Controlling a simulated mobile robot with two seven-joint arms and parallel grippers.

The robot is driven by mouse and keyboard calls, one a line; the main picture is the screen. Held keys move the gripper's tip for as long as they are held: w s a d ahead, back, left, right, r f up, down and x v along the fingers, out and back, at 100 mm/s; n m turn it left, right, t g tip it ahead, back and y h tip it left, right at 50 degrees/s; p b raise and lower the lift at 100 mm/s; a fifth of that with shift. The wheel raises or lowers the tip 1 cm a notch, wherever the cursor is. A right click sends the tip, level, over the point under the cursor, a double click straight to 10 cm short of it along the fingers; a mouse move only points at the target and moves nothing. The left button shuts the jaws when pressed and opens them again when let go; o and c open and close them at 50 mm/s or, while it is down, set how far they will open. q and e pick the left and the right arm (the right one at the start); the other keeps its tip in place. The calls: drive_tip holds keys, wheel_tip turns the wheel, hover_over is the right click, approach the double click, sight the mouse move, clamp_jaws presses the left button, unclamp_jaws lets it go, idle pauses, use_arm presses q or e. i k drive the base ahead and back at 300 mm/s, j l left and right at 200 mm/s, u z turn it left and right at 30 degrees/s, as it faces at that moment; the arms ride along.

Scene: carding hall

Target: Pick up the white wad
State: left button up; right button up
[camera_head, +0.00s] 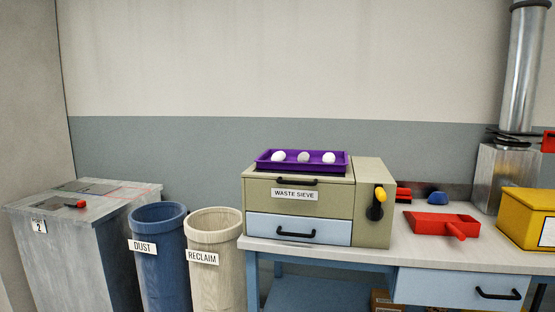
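A purple tray (300,170) sits on top of the beige waste sieve (330,209). Three small round wads lie in a row in the tray. The left wad (278,157) and the right wad (328,157) look white. The middle wad (303,157) looks slightly greyer. Neither of my grippers shows in the head view.
The sieve stands at the left of a workbench (455,255) holding a red dustpan (440,223), a blue object (437,198) and a yellow box (530,217). Left of the bench are the dust bin (157,245), the reclaim bin (214,240) and a grey cabinet (80,240).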

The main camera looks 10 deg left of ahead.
sight(280, 156)
drive_tip(key=i+l, duration=0.2)
drive_tip(key=i+l+u, duration=0.6)
drive_tip(key=k+j, duration=0.05)
drive_tip(key=j, duration=0.05)
